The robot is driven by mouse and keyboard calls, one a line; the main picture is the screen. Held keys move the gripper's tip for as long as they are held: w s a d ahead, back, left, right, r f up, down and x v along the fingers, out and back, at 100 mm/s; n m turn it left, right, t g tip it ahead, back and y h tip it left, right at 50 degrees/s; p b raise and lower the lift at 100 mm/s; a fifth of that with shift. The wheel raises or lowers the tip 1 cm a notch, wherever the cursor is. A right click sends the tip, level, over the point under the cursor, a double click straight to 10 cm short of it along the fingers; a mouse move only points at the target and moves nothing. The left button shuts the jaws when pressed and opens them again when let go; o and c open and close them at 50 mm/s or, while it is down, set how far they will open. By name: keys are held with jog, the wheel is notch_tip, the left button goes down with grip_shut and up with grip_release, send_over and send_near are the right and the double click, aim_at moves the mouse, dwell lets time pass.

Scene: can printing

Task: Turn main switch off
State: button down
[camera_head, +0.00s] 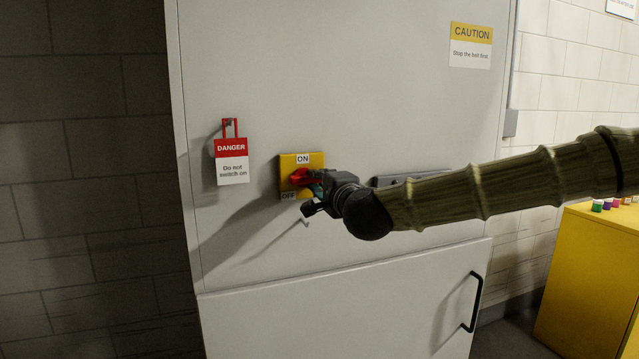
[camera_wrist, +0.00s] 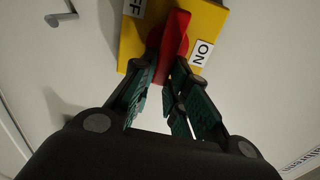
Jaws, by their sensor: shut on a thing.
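The main switch is a red handle (camera_head: 300,176) on a yellow plate (camera_head: 288,162) on the grey cabinet door. The plate carries an ON label at the top and an OFF label at the lower left. My gripper (camera_head: 314,187) is at the handle from the right and partly hides it. In the wrist view my gripper (camera_wrist: 166,76) is shut on the red handle (camera_wrist: 174,35), its green-padded fingers on either side of the handle's near end. The yellow plate (camera_wrist: 212,20) lies behind it, with ON at the right and a partly hidden OFF label at the upper left.
A red and white danger tag (camera_head: 231,161) hangs on a red lock left of the switch. A small hook (camera_head: 306,222) sticks out below it. The grey cabinet (camera_head: 350,100) has a black handle (camera_head: 473,302) lower right. A yellow cabinet (camera_head: 580,270) stands at the right.

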jog(key=shift+f, duration=0.15)
jog(key=c, duration=1.4)
grip_release()
jog(key=shift+s, duration=0.15)
jog(key=v, duration=1.1)
jog(key=shift+s+d, duration=0.2)
jog(key=shift+s, duration=0.15)
